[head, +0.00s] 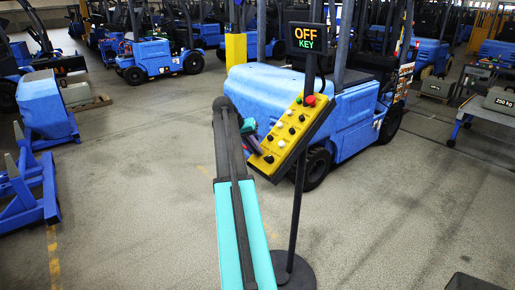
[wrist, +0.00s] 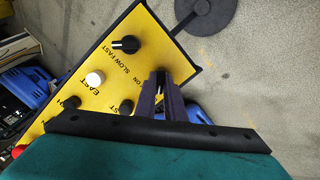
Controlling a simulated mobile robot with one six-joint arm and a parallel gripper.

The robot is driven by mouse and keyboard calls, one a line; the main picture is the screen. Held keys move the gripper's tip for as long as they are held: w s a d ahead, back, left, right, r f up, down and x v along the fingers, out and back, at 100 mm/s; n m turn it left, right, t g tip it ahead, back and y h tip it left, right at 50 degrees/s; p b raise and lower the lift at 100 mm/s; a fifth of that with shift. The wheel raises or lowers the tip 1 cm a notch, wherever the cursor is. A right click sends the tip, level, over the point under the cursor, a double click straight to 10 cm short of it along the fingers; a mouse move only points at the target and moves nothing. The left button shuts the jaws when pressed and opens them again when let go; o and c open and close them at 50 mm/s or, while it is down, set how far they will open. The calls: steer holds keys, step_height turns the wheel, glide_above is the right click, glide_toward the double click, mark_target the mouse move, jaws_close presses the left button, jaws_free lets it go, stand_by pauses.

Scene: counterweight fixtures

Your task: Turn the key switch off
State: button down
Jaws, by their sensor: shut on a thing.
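A yellow control panel (head: 291,135) with buttons and knobs stands tilted on a black post. In the wrist view the panel (wrist: 123,65) fills the upper left and middle. My gripper (wrist: 161,90) reaches its lower right part, beside the "ON" label, with its two dark fingers shut on the dark key switch (wrist: 161,76). The fingers hide most of the switch and any mark for its angle. In the head view my gripper (head: 255,147) is at the panel's lower left edge.
A black slow/fast knob (wrist: 126,44) and a white east button (wrist: 95,78) sit near my fingers. The post has a round black base (head: 294,270). A blue forklift (head: 345,120) stands close behind the panel.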

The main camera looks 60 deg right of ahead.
steer(key=shift+s+a+f, duration=0.1)
steer(key=shift+s, duration=0.15)
steer(key=c, duration=1.8)
jaws_free()
steer(key=shift+s, duration=0.1)
steer(key=shift+c, duration=0.2)
steer(key=shift+r, duration=0.25)
steer(key=p+v, duration=0.5)
steer(key=v, duration=0.8)
steer(key=shift+w+a+r+p, duration=0.2)
steer(key=shift+w+a+p, duration=0.1)
steer(key=shift+p, duration=0.1)
